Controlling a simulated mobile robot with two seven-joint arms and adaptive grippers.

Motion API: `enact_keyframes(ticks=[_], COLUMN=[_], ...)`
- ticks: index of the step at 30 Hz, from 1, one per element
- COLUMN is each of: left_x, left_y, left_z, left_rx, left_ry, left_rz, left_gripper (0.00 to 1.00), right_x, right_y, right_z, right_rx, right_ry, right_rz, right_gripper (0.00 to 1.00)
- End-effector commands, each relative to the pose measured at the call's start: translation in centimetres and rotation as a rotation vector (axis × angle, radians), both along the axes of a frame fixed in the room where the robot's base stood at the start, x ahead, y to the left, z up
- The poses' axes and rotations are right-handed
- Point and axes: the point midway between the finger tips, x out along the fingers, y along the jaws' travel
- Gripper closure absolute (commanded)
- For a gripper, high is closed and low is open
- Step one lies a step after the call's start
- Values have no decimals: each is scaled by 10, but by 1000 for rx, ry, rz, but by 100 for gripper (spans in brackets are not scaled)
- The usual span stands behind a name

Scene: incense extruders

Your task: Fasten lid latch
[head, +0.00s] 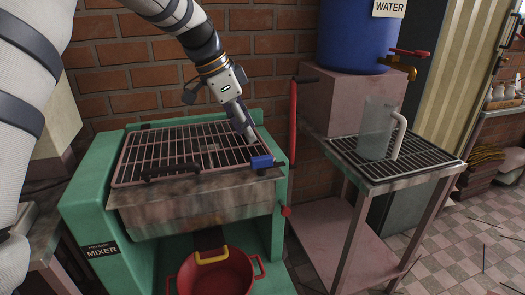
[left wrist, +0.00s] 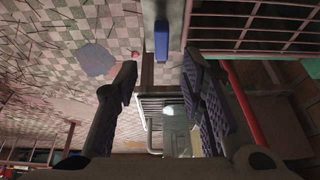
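The mixer (head: 95,195) is a green frame around a rusty trough. Its barred grate lid (head: 150,155) lies flat over the trough, with a dark handle (head: 172,171) at the front. The blue latch (head: 262,162) is at the lid's front right corner. My left gripper (head: 248,134) points down over the lid's right side, just behind the latch. In the left wrist view its two fingers (left wrist: 160,75) are spread, with nothing held between them. The blue latch (left wrist: 162,40) shows there beyond the fingertips, apart from them. My right gripper is not in view.
A red lever (head: 293,125) stands upright right of the mixer. A pink stand (head: 345,210) holds a grating with a clear pitcher (head: 377,130). A blue water barrel (head: 352,40) stands behind. A red pot (head: 215,277) sits below the trough. A brick wall (head: 110,60) closes the back.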

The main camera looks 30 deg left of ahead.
Motion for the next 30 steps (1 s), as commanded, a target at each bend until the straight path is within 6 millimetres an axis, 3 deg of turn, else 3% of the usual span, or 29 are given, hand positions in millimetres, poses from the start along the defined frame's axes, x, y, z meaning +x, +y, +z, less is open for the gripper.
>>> enact_keyframes(ticks=[1,3,9,20,25,30], left_x=[4,9,21,24,24,24], left_y=[-4,-8,-18,-20,-20,-20], left_z=[-20,-37,-69,-76,-76,-76], left_rx=[1,1,1,1,1,1], left_ry=[15,14,10,3,3,3], left_rz=[-2,0,0,1,1,1], left_gripper=[63,63,63,63,100,100], right_x=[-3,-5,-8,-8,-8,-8], right_y=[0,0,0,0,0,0], right_z=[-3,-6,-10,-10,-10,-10], right_rx=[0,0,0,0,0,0], right_ry=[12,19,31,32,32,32], right_rz=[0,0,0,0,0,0], right_gripper=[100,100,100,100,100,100])
